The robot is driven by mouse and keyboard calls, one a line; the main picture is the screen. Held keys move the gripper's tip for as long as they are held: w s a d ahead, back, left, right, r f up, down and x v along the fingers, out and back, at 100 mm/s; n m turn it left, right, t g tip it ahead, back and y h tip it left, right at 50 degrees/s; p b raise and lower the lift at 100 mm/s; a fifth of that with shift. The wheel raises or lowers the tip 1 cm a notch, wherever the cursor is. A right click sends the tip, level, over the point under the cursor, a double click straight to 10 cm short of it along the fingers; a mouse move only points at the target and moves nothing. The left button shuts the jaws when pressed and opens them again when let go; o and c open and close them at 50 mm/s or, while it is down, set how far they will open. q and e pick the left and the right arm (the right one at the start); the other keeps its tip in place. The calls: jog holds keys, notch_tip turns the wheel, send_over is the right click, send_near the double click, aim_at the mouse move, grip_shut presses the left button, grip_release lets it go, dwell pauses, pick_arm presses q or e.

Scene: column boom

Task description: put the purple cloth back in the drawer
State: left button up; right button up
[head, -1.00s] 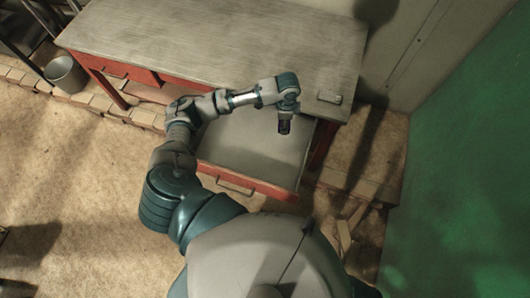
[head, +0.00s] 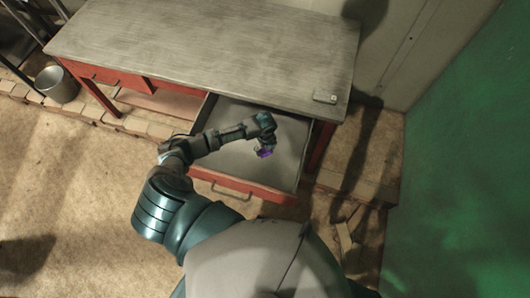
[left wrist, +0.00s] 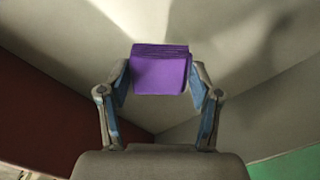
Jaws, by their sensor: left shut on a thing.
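The purple cloth (head: 265,152) is a small folded bundle. In the left wrist view the cloth (left wrist: 160,70) sits between the two fingers of my left gripper (left wrist: 160,80), which is shut on it. In the head view my left gripper (head: 264,146) is over the inside of the open drawer, towards its right part. The drawer (head: 240,190) has a red front with a handle and a pale grey inside. It is pulled out from under the table. I cannot tell whether the cloth touches the drawer floor. My right gripper is not in view.
The table (head: 200,45) has a grey top and red frame, with a small flat object (head: 325,97) at its right corner. A metal bucket (head: 57,84) stands at the left. Bricks line the floor behind. A green wall (head: 450,190) is at the right.

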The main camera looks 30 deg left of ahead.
aim_at(265, 152)
pick_arm(q)
jog(key=shift+f, duration=1.9)
jog(key=o, duration=1.1)
notch_tip(265, 152, up, 12)
jog(key=shift+r, duration=0.1)
jog(key=shift+s+d, duration=0.1)
